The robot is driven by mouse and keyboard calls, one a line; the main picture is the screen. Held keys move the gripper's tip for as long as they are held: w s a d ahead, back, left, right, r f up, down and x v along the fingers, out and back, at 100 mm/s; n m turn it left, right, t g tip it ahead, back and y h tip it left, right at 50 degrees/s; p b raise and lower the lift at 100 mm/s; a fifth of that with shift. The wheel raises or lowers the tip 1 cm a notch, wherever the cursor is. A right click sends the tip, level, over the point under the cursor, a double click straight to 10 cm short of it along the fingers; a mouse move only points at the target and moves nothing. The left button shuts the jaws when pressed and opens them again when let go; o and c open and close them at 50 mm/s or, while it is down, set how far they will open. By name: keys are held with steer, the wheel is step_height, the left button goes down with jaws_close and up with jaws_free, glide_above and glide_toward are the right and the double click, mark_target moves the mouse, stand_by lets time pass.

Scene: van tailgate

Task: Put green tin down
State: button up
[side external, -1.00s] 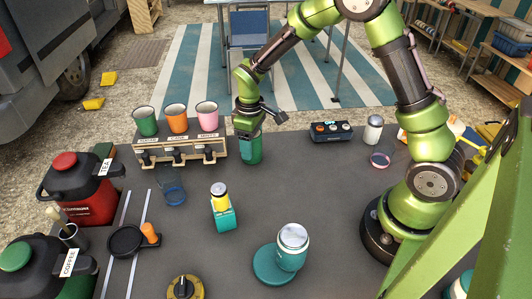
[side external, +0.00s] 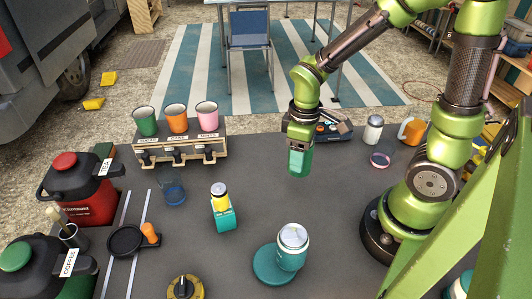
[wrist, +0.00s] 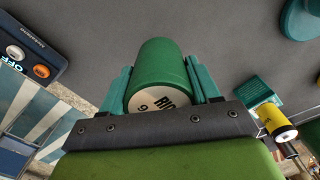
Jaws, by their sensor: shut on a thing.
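The green tin (side external: 299,163) is held in my gripper (side external: 299,150) over the dark table, in front of the black switch box. In the wrist view the green tin (wrist: 160,70) sits between the two teal fingers of my gripper (wrist: 163,88), which press on its sides. Its pale lettered end faces the camera. I cannot tell for sure whether its far end touches the table.
The switch box (side external: 335,130) and a salt shaker (side external: 373,130) stand behind and right. The cup rack (side external: 180,150) is at the left. A yellow-and-teal item (side external: 222,208) and a flask on a teal base (side external: 265,270) stand nearer.

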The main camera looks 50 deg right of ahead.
steer(key=shift+s+a+r, duration=0.1)
steer(key=shift+s+a, duration=0.2)
steer(key=shift+a, duration=0.05)
steer(key=w+a+r+n, duration=0.25)
steer(key=a+n, duration=0.55)
steer(key=n, duration=1)
steer(key=shift+s+f, duration=0.15)
steer(key=shift+f, duration=1.05)
steer(key=shift+s+f, duration=0.2)
steer(key=shift+f, duration=1.05)
steer(key=shift+s+f, duration=0.15)
steer(key=shift+f, duration=1.05)
steer(key=shift+f, duration=0.1)
steer(key=o, duration=1.2)
steer(key=shift+c, duration=0.2)
